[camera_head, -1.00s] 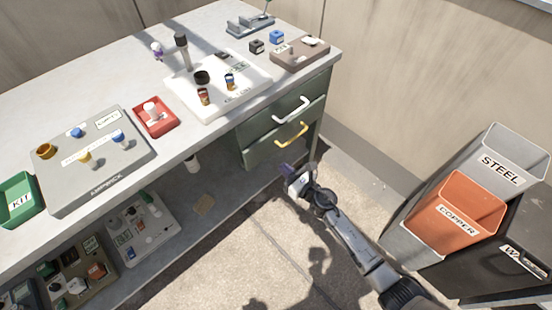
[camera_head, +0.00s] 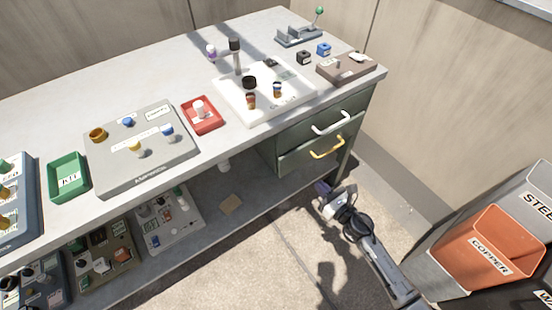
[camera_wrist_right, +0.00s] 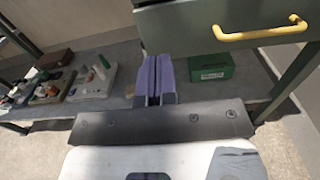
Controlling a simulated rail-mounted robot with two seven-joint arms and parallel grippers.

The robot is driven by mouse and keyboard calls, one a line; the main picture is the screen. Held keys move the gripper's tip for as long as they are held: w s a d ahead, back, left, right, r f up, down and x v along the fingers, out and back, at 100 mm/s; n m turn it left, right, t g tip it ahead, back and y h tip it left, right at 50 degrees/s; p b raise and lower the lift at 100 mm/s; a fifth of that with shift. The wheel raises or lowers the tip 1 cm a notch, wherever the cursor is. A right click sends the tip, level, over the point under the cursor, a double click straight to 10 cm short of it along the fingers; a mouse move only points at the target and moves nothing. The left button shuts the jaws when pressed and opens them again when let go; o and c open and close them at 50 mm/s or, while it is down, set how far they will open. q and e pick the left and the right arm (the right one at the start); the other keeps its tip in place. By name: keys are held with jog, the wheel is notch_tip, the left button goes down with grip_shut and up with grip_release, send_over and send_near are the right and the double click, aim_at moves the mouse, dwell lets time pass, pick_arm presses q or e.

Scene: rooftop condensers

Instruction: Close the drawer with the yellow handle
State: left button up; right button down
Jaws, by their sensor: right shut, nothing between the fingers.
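The drawer with the yellow handle (camera_head: 326,147) is the lower one of two green drawers at the bench's right end. I cannot tell for sure how far its front stands out. Its yellow handle also shows at the upper right of the right wrist view (camera_wrist_right: 262,33). My right gripper (camera_head: 323,189) is shut and empty, below and in front of this drawer, apart from it. Its purple fingers (camera_wrist_right: 153,77) are together in the right wrist view, lower than the handle and to its left. My left gripper is not in view.
The upper drawer has a white handle (camera_head: 332,123). A copper bin (camera_head: 487,248) and a steel bin (camera_head: 541,200) stand at the right. The lower shelf holds several panels and a green box (camera_wrist_right: 211,67). The floor before the drawers is clear.

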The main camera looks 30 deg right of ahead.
jog(key=b, duration=0.2)
send_near(292, 155)
jog(key=w, duration=0.4)
jog(key=w+a, duration=0.1)
jog(key=w, duration=0.1)
jog(key=shift+f, duration=0.15)
jog(key=shift+w+a, duration=0.1)
jog(key=shift+w, duration=0.65)
